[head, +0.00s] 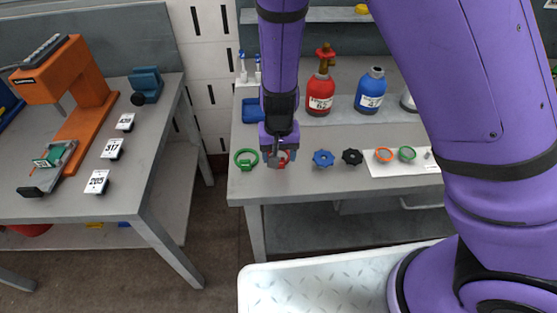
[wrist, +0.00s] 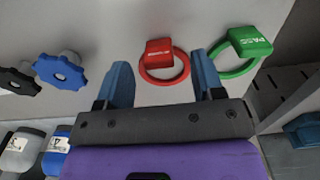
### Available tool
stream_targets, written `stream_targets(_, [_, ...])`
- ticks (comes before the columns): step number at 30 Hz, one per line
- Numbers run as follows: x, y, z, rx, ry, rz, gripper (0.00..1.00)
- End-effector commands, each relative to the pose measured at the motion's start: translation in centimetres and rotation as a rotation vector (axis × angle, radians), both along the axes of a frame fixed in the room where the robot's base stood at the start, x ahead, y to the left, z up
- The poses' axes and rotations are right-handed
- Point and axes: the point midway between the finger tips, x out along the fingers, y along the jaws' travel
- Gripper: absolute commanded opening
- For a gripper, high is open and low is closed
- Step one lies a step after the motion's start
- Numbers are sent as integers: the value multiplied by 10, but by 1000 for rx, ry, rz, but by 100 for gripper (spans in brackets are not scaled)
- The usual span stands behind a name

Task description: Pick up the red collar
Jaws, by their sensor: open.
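The red collar (wrist: 183,68), a ring with a red block on one side, lies on the grey workbench (head: 310,180). In the head view the red collar (head: 284,160) is mostly hidden behind my gripper (head: 279,158). In the wrist view my gripper (wrist: 160,82) is open, with blue fingers on either side of the collar's ring. The right finger is close to the ring; the left has a wider gap. Nothing is held. I cannot tell the height of the fingertips above the bench.
A green collar (head: 246,160) with a tag block lies just beside the red one. A blue knob (head: 323,158) and black knob (head: 352,157) lie on the other side. Red (head: 320,94) and blue (head: 370,93) bottles stand behind. The bench's front strip is clear.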

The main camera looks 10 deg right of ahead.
Motion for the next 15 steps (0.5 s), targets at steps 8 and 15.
stream_targets(8, [-1, 0, -28, 0, 0, 0, 62])
stream_targets(15, [-1, 0, -28, 1, -1, 1, 59])
